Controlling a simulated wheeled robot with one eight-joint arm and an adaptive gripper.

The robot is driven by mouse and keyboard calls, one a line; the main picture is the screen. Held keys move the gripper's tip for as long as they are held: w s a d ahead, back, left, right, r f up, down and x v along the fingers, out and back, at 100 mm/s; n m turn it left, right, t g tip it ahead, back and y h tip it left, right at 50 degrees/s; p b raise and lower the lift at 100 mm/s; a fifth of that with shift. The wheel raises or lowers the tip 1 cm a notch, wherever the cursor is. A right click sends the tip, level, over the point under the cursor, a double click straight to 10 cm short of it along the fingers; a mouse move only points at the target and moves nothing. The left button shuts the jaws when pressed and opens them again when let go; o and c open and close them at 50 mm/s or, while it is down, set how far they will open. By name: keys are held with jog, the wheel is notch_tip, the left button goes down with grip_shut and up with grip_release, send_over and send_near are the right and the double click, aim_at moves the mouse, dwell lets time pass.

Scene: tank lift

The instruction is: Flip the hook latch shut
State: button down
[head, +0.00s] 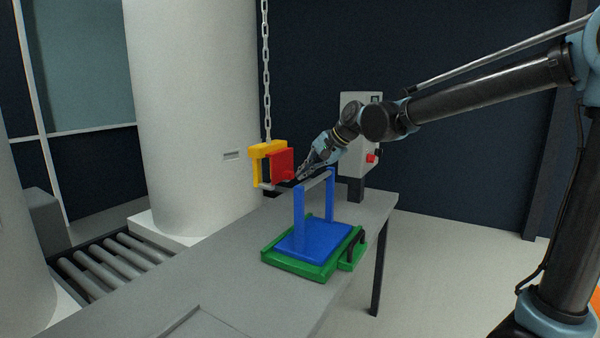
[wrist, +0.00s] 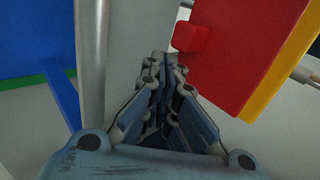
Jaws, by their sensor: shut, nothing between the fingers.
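A yellow hook (head: 266,150) hangs on a chain at the middle left of the head view. Its red latch (head: 281,164) is a flat plate standing upright on the hook's right side. In the wrist view the red latch (wrist: 240,50) fills the upper right, with a small red tab (wrist: 190,36) at its edge. My gripper (head: 300,176) is shut and empty, just right of the latch. In the wrist view my fingertips (wrist: 163,60) lie just below and left of the tab. I cannot tell whether they touch it. The hook's mouth is partly hidden behind the latch.
A blue frame (head: 299,215) with a grey bar (head: 316,181) stands in a green cradle (head: 270,256) on the grey table (head: 215,285). The bar runs toward the hook, close to my gripper. A control box (head: 352,120) stands behind. The chain (head: 266,75) hangs above.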

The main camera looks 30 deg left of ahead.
jog(key=d+f+v, duration=0.1)
jog(key=v, duration=0.9)
jog(key=shift+d, duration=0.5)
jog(key=w+d+f+t+h, duration=0.1)
jog(key=d+f, duration=0.3)
jog(key=d, duration=0.5)
jog(key=d+f+h, duration=0.2)
jog(key=d+f, duration=0.2)
jog(key=d, duration=0.5)
jog(key=w+d+f+t+h, duration=0.1)
jog(key=d+f, duration=0.3)
jog(key=d, duration=0.5)
jog(key=s+d+f+h, duration=0.1)
jog(key=s+d+f, duration=0.3)
jog(key=d, duration=0.3)
jog(key=s+d+f+h, duration=0.2)
jog(key=s+d+f, duration=0.3)
jog(key=d+f, duration=0.2)
jog(key=s+d+f+n+h, duration=0.1)
jog(key=s+d+f, duration=0.3)
jog(key=d, duration=0.4)
jog(key=shift+s+d+f+h, duration=0.2)
jog(key=shift+d+f+h, duration=0.2)
jog(key=shift+f, duration=0.5)
jog(key=shift+w+a+f, duration=0.1)
jog(key=shift+w+f, duration=0.1)
jog(key=shift+w, duration=0.25)
